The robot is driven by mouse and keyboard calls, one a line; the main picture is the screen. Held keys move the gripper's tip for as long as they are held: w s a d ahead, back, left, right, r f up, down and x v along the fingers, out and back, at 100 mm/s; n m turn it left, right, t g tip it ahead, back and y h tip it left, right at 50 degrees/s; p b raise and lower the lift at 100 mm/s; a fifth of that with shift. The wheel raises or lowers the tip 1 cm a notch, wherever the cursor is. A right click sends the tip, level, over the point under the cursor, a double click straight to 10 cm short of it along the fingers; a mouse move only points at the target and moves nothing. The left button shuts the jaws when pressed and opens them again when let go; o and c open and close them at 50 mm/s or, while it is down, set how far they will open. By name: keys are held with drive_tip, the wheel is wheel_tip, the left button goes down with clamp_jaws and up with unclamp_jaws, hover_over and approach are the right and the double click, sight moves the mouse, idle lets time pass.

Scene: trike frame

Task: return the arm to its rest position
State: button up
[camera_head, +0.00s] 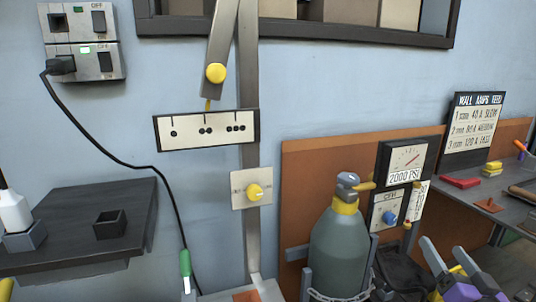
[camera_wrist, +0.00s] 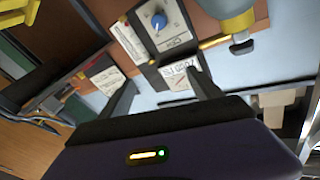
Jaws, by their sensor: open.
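My gripper (camera_head: 449,254) is at the lower right of the head view, partly cut off by the bottom edge. Its two grey fingers stand apart above purple parts. In the wrist view my gripper (camera_wrist: 162,90) is open, and I see nothing held between the fingers. The panel reading 2000 PSI (camera_wrist: 180,76) shows beyond the fingertips, upside down. In the head view my gripper is to the right of the grey-green gas cylinder (camera_head: 340,250) and below the gauge (camera_head: 405,160).
A blue-knob panel (camera_head: 387,212) hangs under the gauge. A bench (camera_head: 520,205) with small items is on the right. A dark shelf (camera_head: 60,218) with a bottle (camera_head: 14,212) is on the left. A black cable (camera_head: 115,157) runs down the wall from the switch box (camera_head: 108,62).

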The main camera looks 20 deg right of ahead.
drive_tip(key=s+a+f+n+g+y, duration=0.1)
drive_tip(key=s+a+f+n+y, duration=0.2)
drive_tip(key=s+a, duration=0.75)
drive_tip(key=s+a+f+n+g+y, duration=0.15)
drive_tip(key=s+a+f, duration=0.35)
drive_tip(key=s+a, duration=0.55)
drive_tip(key=s+a+f+n+g+y, duration=0.1)
drive_tip(key=s+a+f+n+y, duration=0.2)
drive_tip(key=s+a, duration=0.75)
wheel_tip(320, 180, up, 19)
drive_tip(key=p, duration=2)
drive_tip(key=shift+d+h, duration=0.35)
drive_tip(key=shift+d, duration=0.05)
